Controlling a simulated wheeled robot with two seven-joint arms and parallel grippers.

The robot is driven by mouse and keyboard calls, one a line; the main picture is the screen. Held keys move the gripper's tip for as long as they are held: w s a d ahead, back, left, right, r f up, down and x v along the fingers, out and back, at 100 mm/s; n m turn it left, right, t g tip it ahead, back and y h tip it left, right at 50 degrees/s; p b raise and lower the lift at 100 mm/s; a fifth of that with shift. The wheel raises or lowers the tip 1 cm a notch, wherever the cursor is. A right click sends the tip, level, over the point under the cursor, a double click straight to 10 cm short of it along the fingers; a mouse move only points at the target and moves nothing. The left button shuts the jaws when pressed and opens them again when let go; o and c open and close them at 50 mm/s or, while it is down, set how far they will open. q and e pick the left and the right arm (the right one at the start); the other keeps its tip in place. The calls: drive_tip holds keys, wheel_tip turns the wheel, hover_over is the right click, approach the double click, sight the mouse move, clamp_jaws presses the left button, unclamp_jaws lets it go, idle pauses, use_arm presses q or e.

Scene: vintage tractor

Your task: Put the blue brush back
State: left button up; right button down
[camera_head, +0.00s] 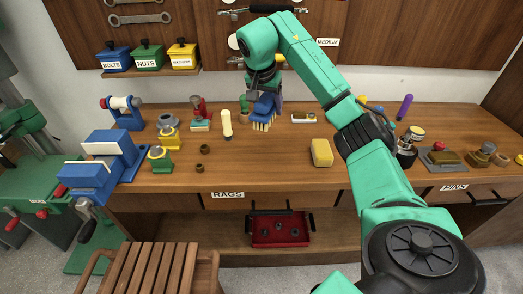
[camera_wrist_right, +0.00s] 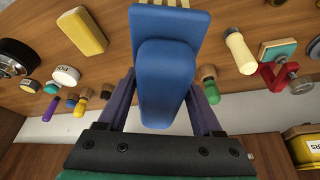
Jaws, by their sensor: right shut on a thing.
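The blue brush (camera_head: 264,108) with pale bristles is above the back middle of the wooden workbench (camera_head: 270,178) in the head view. My right gripper (camera_head: 265,86) is shut on its handle from above. In the right wrist view the blue brush (camera_wrist_right: 163,70) lies between the two dark fingers of the right gripper (camera_wrist_right: 161,105), its bristles at the top edge. The bristles point down in the head view; I cannot tell whether they touch the bench. My left gripper is not in view.
A cream-handled tool (camera_head: 227,124) and a red-and-teal tool (camera_head: 200,115) stand left of the brush. A yellow block (camera_head: 321,152) lies to the right. The bench's front middle is clear.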

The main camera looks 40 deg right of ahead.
hover_over(270, 154)
drive_tip(key=s+a, duration=0.1)
drive_tip(key=s, duration=0.1)
wheel_tip(270, 154, down, 5)
drive_tip(key=f, duration=0.3)
drive_tip(key=w+f+p, duration=0.1)
drive_tip(key=f, duration=0.6)
drive_tip(key=shift+w+a+p, duration=0.1)
drive_tip(key=shift+w+p, duration=0.15)
drive_tip(key=shift+p, duration=0.1)
drive_tip(key=shift+f, duration=0.45)
drive_tip(key=shift+c, duration=0.2)
unclamp_jaws()
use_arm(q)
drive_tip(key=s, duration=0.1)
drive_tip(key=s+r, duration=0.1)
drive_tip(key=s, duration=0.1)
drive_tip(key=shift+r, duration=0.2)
